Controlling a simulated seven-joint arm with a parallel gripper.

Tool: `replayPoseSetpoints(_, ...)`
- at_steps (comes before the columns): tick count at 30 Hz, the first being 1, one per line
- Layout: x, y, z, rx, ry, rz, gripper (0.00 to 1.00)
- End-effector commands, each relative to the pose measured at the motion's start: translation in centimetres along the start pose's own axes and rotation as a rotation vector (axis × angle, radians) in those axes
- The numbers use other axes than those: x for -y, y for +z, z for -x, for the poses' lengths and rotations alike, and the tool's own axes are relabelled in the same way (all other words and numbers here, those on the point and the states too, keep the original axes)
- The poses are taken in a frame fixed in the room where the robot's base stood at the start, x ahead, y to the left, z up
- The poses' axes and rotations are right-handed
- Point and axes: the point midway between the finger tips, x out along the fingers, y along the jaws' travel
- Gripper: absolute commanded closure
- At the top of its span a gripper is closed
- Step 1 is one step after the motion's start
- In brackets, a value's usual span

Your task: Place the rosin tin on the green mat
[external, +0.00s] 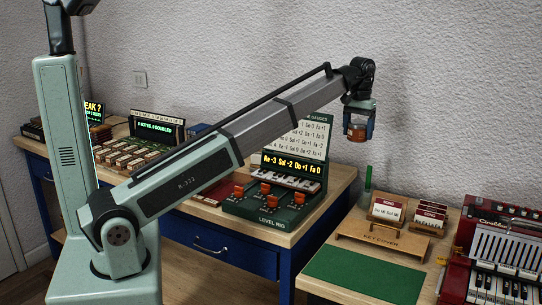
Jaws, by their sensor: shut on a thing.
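My gripper (357,128) hangs at the end of my outstretched arm, above and behind the gap between the two benches. It is shut on a small orange-brown tin (356,132), which looks like the rosin tin. The tin is held in the air, partly covered by the fingers. The green mat (362,275) lies flat and bare on the near right bench, below and in front of my gripper.
A green upright stick (367,183) stands at the bench's back. The level rig (272,207) with its tall board is left, on the other bench.

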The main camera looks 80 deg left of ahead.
Motion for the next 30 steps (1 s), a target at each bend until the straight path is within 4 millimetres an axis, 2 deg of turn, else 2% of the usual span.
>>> replayPoseSetpoints(1,-1.7,1.3,0.0,0.000,0.000,-0.036,0.59)
replayPoseSetpoints(6,-6.7,5.1,-0.1,0.000,0.000,-0.154,0.59)
replayPoseSetpoints(15,-14.4,12.6,-0.1,0.000,0.000,-0.361,0.59)
replayPoseSetpoints(24,-20.8,20.7,-0.1,-0.001,0.000,-0.565,0.59)
replayPoseSetpoints(30,-23.6,25.0,-0.1,-0.001,0.000,-0.666,0.59)
